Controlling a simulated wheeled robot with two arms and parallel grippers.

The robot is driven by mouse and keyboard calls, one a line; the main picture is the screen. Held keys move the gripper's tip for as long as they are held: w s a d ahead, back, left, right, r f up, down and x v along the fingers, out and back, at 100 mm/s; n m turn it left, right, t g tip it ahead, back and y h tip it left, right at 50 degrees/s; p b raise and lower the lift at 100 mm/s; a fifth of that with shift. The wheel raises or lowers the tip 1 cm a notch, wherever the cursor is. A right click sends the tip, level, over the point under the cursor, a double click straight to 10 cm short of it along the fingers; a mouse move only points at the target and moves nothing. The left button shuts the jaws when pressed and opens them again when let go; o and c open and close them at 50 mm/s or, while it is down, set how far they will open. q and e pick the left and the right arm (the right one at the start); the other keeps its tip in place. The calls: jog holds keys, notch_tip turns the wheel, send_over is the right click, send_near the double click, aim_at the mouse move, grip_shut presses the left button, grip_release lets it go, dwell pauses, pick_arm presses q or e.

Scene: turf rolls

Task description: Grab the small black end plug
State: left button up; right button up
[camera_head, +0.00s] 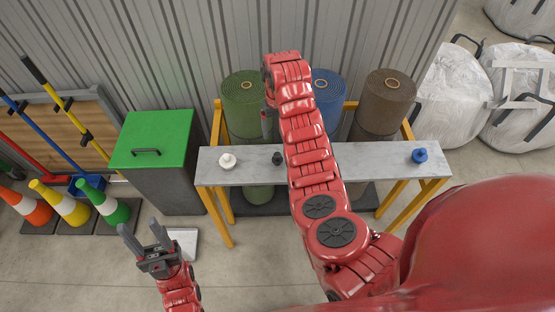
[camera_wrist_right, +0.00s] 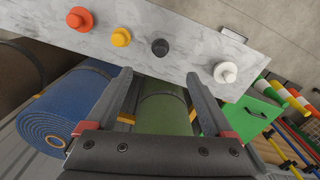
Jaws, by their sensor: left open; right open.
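The small black end plug (camera_head: 277,158) stands on the grey bench top (camera_head: 375,158), left of my right arm. In the right wrist view the black plug (camera_wrist_right: 160,47) sits just beyond the fingertips, between a yellow and a white plug. My right gripper (camera_wrist_right: 158,78) is open and empty, apart from the plug; in the head view it is partly hidden by its own arm, with a dark finger (camera_head: 267,123) showing beside the green roll. My left gripper (camera_head: 142,232) is open and empty at the lower left, away from the bench.
The white plug (camera_head: 227,160), yellow plug (camera_wrist_right: 121,37), red-orange plug (camera_wrist_right: 80,19) and blue plug (camera_head: 419,156) share the bench. Green (camera_head: 243,100), blue (camera_head: 328,95) and brown (camera_head: 386,105) rolls stand behind it. A green-lidded bin (camera_head: 155,138) is at left.

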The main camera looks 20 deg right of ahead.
jog(key=p, duration=0.3)
send_over(277, 155)
notch_tip(277, 155, down, 8)
jog(key=shift+d+r, duration=0.1)
jog(key=shift+f, duration=1.55)
notch_tip(277, 155, down, 4)
jog(key=shift+r+b, duration=0.1)
jog(key=shift+b, duration=0.9)
jog(key=shift+c, duration=0.2)
jog(key=shift+c, duration=1.3)
grip_shut()
